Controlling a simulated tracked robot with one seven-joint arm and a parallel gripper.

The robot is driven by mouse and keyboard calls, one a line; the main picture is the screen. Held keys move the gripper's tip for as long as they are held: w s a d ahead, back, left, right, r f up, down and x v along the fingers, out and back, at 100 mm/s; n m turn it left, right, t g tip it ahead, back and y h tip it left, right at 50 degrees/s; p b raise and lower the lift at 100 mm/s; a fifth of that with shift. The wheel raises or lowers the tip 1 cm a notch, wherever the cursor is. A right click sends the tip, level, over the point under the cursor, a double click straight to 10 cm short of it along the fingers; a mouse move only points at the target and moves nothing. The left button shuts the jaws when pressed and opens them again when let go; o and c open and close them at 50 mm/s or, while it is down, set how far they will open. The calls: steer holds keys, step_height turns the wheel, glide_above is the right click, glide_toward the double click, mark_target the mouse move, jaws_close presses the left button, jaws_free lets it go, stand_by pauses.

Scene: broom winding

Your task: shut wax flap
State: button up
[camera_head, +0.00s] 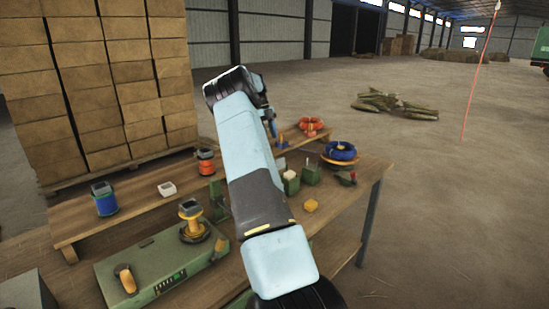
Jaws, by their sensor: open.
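I cannot tell for certain which part is the wax flap. A small green box (291,186) with a cream block (290,174) at its top stands on the workbench, right of my arm. A second green box (311,173) stands just behind it to the right. A yellow block (311,205) lies on the bench in front of them. An upright green plate (218,203) stands left of my arm. My arm crosses the middle of the picture and hides part of the bench. My gripper is hidden behind the arm, so its distance from the boxes does not show.
A green machine (165,262) with an orange spool (194,229) fills the bench's front left. A raised wooden shelf (135,205) carries a blue spool (105,199) and a red spool (206,162). A blue coil (340,151) lies at the back right. Open floor lies right.

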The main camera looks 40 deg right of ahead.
mark_target(279, 163)
steer(key=x, duration=1)
jaws_close()
stand_by(0.4)
